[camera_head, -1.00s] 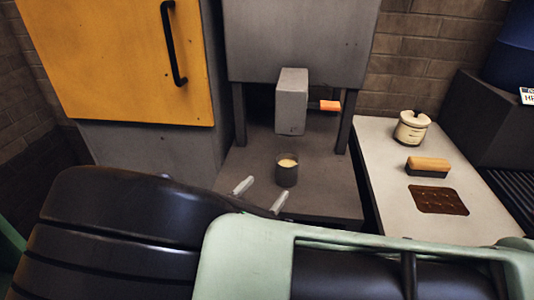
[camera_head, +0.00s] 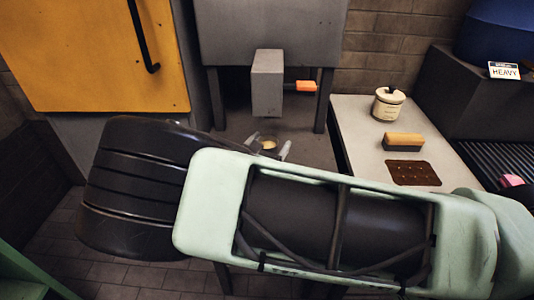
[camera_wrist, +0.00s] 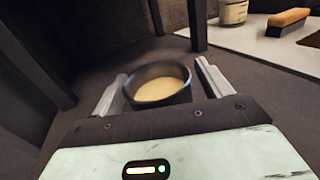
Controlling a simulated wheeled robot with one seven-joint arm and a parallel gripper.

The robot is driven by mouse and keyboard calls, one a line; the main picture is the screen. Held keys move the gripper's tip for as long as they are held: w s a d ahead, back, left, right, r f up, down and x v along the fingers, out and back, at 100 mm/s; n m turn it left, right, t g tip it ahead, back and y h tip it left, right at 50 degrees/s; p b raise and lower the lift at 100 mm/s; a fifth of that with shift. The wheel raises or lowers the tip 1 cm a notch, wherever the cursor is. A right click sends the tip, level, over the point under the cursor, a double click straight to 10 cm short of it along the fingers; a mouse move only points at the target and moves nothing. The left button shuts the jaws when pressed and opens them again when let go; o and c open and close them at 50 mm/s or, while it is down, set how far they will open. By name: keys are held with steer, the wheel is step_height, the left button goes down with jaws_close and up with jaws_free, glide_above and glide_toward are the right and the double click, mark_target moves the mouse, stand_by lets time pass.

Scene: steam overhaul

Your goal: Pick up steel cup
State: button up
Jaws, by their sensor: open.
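The steel cup (camera_wrist: 158,88) is dark grey and upright, with pale, cream-coloured contents. In the wrist view it stands between the two fingers of my gripper (camera_wrist: 160,92), with a finger at its left and one at its right. My gripper is open, and there is a visible gap between the cup and the right finger. In the head view the cup (camera_head: 269,146) shows only its top between the fingertips of my gripper (camera_head: 268,147). My own arm hides its lower part.
A grey block with an orange lever (camera_head: 306,86) hangs above and behind the cup. Dark legs stand on both sides of the bay. The pale counter (camera_head: 350,120) at right holds a lidded jar (camera_head: 388,104), a brush (camera_head: 403,141) and a brown mat (camera_head: 412,173).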

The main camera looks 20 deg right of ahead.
steer(key=shift+w+d, duration=0.15)
steer(key=shift+d, duration=0.05)
steer(key=c, duration=1.3)
steer(key=shift+c, duration=0.2)
steer(key=shift+r, duration=0.5)
steer(key=r, duration=0.2)
steer(key=shift+s+a+r, duration=0.2)
steer(key=shift+a+r, duration=0.1)
steer(key=v, duration=1.7)
steer(key=shift+s+b, duration=0.2)
steer(key=shift+b, duration=0.15)
